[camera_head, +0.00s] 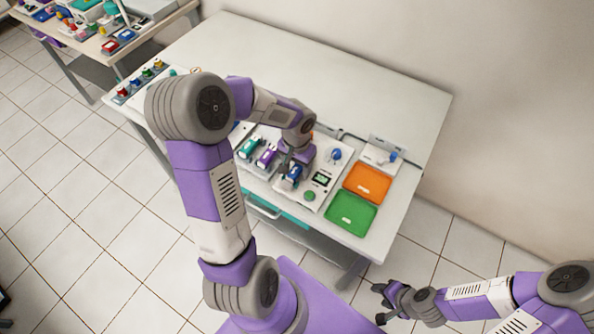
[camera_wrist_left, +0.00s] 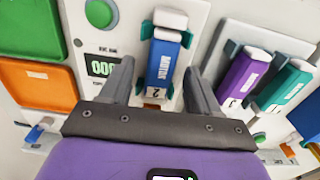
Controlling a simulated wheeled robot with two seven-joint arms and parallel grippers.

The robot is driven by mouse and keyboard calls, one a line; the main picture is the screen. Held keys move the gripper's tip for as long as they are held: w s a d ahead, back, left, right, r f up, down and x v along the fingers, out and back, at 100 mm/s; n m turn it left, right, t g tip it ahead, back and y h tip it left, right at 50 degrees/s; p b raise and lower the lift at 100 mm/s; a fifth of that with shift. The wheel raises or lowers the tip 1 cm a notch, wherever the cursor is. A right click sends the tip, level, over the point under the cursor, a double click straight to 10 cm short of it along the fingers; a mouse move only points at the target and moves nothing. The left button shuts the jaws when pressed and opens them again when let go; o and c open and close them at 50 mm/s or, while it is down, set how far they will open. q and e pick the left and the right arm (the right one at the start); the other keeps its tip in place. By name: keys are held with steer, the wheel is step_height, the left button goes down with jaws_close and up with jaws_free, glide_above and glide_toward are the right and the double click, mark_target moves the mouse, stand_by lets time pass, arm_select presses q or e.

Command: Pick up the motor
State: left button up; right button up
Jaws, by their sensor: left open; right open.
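A blue block with a white cap and a label (camera_wrist_left: 163,62) sits in a dark teal holder on the white panel; it looks like the motor, though several similar blocks are present. It also shows in the head view (camera_head: 292,176), partly under my left gripper. My left gripper (camera_head: 289,165) is open above it. In the left wrist view its fingers (camera_wrist_left: 157,82) lie on either side of the blue block, with small gaps. A purple block (camera_wrist_left: 240,74) and a teal block (camera_wrist_left: 285,86) sit beside it in holders. My right gripper (camera_head: 380,304) is open and empty, low beyond the table's front edge.
The white panel carries a small display (camera_head: 321,179) and a green button (camera_head: 309,196). An orange tray (camera_head: 367,182) and a green tray (camera_head: 351,214) lie to the right. The back of the white table (camera_head: 310,70) is clear. Another cluttered table (camera_head: 158,38) stands at the far left.

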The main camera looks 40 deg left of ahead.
arm_select(q)
jaws_close()
stand_by(0.3)
steer(key=shift+r, duration=0.1)
